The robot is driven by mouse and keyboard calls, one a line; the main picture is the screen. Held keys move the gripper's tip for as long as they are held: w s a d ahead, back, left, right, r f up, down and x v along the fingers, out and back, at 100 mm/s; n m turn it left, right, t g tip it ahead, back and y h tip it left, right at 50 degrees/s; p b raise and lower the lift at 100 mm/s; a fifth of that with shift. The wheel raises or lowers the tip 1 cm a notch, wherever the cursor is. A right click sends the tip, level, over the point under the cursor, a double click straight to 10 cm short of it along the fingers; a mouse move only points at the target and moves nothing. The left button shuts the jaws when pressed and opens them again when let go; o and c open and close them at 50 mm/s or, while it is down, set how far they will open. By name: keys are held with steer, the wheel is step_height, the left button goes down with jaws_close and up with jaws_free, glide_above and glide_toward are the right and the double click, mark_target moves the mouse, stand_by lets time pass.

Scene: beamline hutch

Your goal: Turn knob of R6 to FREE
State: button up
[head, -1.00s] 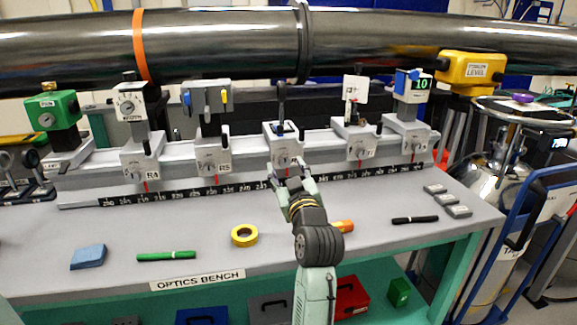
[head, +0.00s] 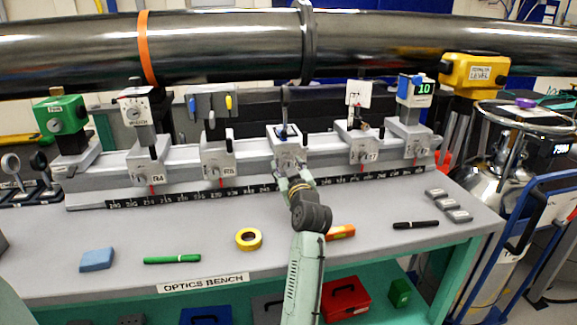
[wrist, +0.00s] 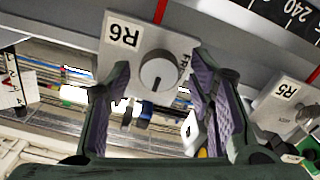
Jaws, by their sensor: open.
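The R6 carriage (wrist: 122,55) appears upside down in the wrist view, with its round grey knob (wrist: 160,72) facing me. Lettering beginning "FR" shows beside the knob, partly hidden by my right-hand finger. I cannot tell which setting the knob points to. My gripper (wrist: 158,80) is open, one finger on each side of the knob; contact is not clear. In the head view my gripper (head: 291,176) is at the front of the middle carriage (head: 287,137) on the rail and hides its label and knob.
The R5 carriage (head: 217,157) stands left of it in the head view, and R4 (head: 148,170) farther left. The R7 carriage (head: 362,147) is to the right. Yellow tape (head: 248,239), a green marker (head: 172,260) and an orange item (head: 341,232) lie on the bench.

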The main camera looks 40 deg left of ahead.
jaws_close()
stand_by(0.6)
steer(key=shift+f+n+b, duration=0.1)
steer(key=shift+n+b, duration=0.2)
steer(key=shift+b, duration=0.1)
steer(key=n+b, duration=0.2)
steer(key=shift+d+n, duration=0.1)
steer(key=shift+n, duration=0.3)
steer(key=n+b, duration=0.3)
steer(key=n, duration=0.2)
steer(key=shift+f+b, duration=0.1)
steer(key=shift+b, duration=0.2)
steer(key=n+b, duration=0.2)
steer(key=n, duration=0.3)
steer(key=shift+s, duration=0.1)
steer(key=shift+f+n+b, duration=0.1)
steer(key=shift+n+b, duration=0.4)
steer(key=shift+n, duration=1.7)
